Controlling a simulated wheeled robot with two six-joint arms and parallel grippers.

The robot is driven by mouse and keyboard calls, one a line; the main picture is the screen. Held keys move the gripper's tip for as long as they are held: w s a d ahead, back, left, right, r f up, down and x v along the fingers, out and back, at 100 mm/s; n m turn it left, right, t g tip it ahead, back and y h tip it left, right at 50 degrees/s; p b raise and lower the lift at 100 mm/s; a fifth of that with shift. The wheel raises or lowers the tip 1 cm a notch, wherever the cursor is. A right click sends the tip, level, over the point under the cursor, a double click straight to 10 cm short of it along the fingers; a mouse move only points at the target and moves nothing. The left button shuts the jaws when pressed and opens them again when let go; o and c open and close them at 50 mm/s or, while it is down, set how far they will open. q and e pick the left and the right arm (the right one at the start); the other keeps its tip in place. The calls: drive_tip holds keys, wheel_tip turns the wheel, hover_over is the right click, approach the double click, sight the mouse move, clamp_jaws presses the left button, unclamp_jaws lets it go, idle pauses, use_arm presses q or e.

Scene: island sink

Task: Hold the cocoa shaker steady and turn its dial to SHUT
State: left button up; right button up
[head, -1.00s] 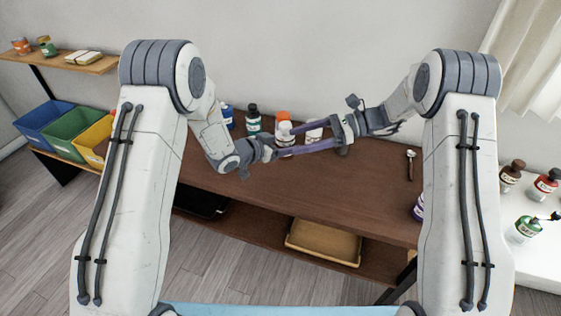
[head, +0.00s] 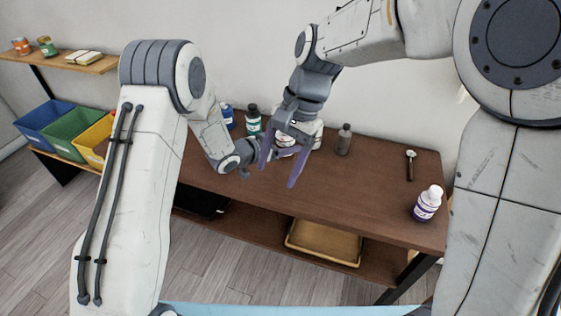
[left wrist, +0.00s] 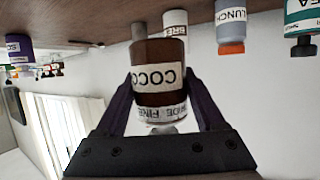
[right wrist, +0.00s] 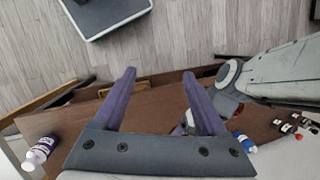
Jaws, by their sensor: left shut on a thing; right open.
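The cocoa shaker (left wrist: 158,68) is brown with a white COCOA label and appears upside down in the left wrist view. A pale band with lettering, partly reading FINE, circles its end nearest the gripper. My left gripper (left wrist: 165,110) is shut around that end. In the head view the shaker is mostly hidden behind my right gripper (head: 278,176). My right gripper is open, its purple fingers pointing down in front of the shaker. In the right wrist view its fingers (right wrist: 160,78) are spread with nothing gripped between them. The dial's setting cannot be read.
A teal-labelled bottle (head: 253,121) and a grey bottle (head: 344,139) stand at the table's back. A white-capped purple-labelled bottle (head: 427,204) and a small dark-handled tool (head: 410,166) are at the right. The brown tabletop (head: 340,190) is clear in front.

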drive_tip(key=shift+s+d+r+n+t+h, duration=0.1)
drive_tip(key=shift+s+r+n+t+h, duration=0.25)
drive_tip(key=shift+r+n+t, duration=0.15)
drive_tip(key=shift+s+d+r+n+t+h, duration=0.1)
drive_tip(key=shift+s+r+n+t+h, duration=0.2)
drive_tip(key=shift+r+n+t, duration=0.15)
use_arm(q)
drive_tip(key=o, duration=1.5)
drive_tip(key=shift+c, duration=0.2)
